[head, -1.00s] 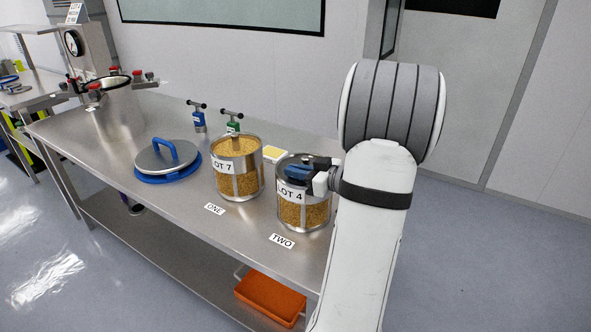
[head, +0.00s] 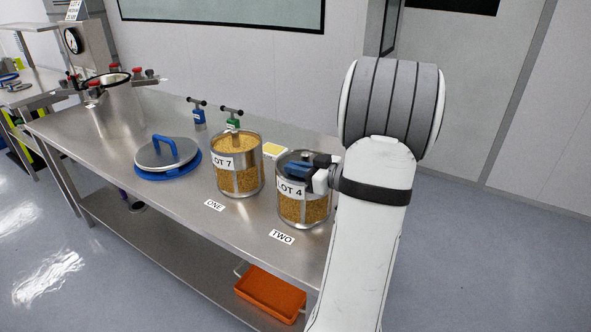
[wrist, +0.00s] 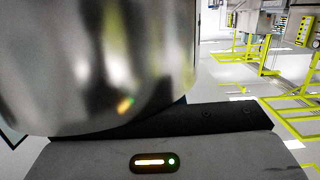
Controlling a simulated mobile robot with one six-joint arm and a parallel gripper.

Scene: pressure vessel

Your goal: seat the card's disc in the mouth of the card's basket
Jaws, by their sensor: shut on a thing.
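My gripper (head: 299,171) is at the mouth of the basket marked LOT 4 (head: 290,211), above the TWO label. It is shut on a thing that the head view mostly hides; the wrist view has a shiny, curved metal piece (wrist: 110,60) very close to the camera. I take it for the disc, but its full outline is not shown. I cannot tell whether it touches or sits level in the rim. The basket marked LOT 7 (head: 238,181), full of golden grains, stands to the left above the ONE label. No card is readable.
A round metal lid with a blue handle (head: 166,152) lies on a blue ring on the steel table (head: 180,204). Blue (head: 198,115) and green (head: 232,121) T-handled tools stand behind. An open vessel (head: 118,112) is far left. An orange tray (head: 270,298) is below.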

